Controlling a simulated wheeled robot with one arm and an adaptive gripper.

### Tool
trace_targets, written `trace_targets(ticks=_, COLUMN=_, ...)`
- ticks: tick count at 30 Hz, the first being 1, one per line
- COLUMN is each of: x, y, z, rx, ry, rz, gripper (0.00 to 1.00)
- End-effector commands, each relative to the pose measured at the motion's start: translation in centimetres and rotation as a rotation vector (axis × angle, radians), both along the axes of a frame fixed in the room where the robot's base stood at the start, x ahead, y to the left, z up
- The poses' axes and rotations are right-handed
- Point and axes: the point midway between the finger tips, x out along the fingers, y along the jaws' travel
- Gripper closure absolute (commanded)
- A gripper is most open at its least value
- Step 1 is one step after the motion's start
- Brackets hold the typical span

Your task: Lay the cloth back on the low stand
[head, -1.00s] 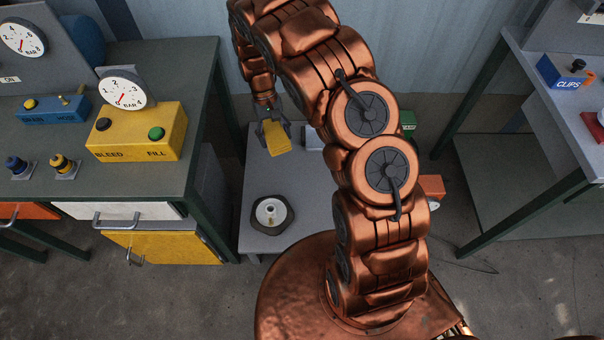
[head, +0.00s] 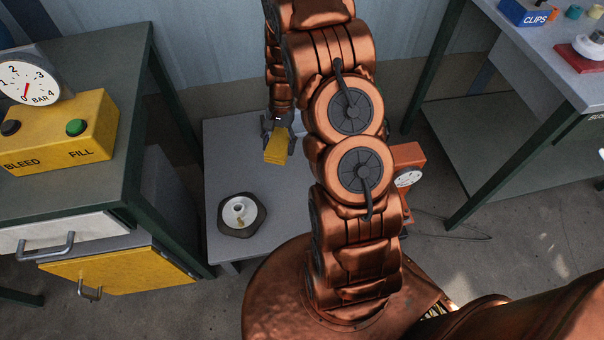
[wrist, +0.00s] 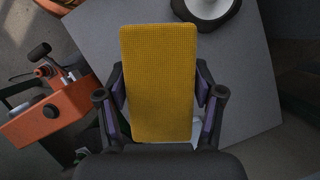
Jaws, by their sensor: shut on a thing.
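The yellow cloth (head: 277,147) looks like a folded rectangular pad with a waffle weave. My gripper (head: 278,124) is shut on it and holds it over the grey low stand (head: 222,175). In the wrist view the cloth (wrist: 158,80) sits between both fingers of my gripper (wrist: 160,100), with the stand's top (wrist: 240,85) behind it. I cannot tell the exact height of the cloth above the stand. Part of the stand is hidden behind my arm.
A dark-based white round piece (head: 239,213) sits on the stand's near part. A bench with a yellow BLEED/FILL box (head: 65,132) stands left. An orange device with a gauge (head: 406,165) is right of my arm. Another bench (head: 560,75) stands at the right.

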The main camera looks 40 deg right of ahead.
Motion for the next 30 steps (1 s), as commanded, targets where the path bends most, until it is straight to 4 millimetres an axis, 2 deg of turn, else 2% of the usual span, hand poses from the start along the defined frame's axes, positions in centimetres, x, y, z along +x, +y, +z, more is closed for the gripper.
trace_targets(ticks=1, x=-0.7, y=-0.5, z=-1.8, rx=0.004, ry=0.002, rz=-0.05, gripper=0.61)
trace_targets(ticks=13, x=-4.5, y=-3.4, z=-8.7, rx=0.003, ry=0.0, rz=-0.45, gripper=0.61)
trace_targets(ticks=30, x=-9.3, y=-4.5, z=-17.7, rx=0.004, ry=0.002, rz=-0.975, gripper=0.61)
